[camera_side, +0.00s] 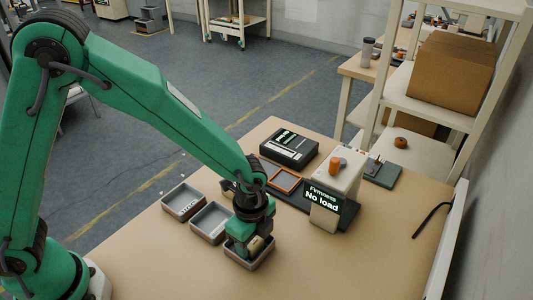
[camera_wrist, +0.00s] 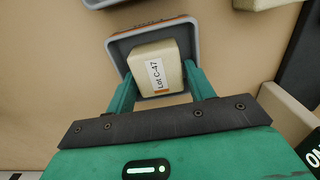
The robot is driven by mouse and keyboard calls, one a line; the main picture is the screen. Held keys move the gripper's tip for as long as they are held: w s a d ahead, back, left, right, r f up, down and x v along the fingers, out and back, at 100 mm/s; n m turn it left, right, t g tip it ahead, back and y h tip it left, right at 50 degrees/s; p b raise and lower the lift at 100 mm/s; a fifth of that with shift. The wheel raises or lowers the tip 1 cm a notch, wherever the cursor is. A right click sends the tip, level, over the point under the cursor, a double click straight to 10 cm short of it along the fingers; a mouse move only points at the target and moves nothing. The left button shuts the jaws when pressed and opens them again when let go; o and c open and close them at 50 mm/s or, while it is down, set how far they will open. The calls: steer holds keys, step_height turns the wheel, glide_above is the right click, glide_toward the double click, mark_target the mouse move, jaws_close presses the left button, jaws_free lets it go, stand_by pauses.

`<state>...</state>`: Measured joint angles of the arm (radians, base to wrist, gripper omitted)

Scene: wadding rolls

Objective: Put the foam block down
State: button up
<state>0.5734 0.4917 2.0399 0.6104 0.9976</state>
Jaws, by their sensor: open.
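The cream foam block (camera_wrist: 156,66), labelled "Lot C-47", sits in a grey tray (camera_wrist: 113,46) in the wrist view. My gripper (camera_wrist: 160,80) is open, with one green finger on each side of the block. I cannot tell whether either finger touches it. In the side view my gripper (camera_side: 246,245) is low over the nearest tray (camera_side: 236,262), and part of the block (camera_side: 256,244) shows between the fingers. The rest of the block is hidden there by the gripper.
Two more grey trays, the middle one (camera_side: 209,236) and the far-left one (camera_side: 182,202), stand left of my gripper. The firmness tester (camera_side: 336,186), reading "No load", stands right, near an orange-rimmed frame (camera_side: 285,180) and a black box (camera_side: 290,148). The front right table is mostly clear.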

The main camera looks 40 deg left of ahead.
step_height(320, 180, up, 12)
stand_by(0.7)
steer(key=shift+a+r, duration=0.1)
steer(key=shift+r, duration=0.1)
stand_by(0.3)
steer(key=s+a+r+n+t, duration=0.3)
steer(key=a+r+n, duration=0.6)
steer(key=a, duration=0.4)
steer(key=s+a+r+n+t, duration=0.2)
steer(key=s+a+n, duration=0.6)
steer(key=n, duration=0.1)
steer(key=shift+s+a+t, duration=0.3)
steer(key=shift+a, duration=0.1)
steer(key=shift+r, duration=0.1)
stand_by(0.3)
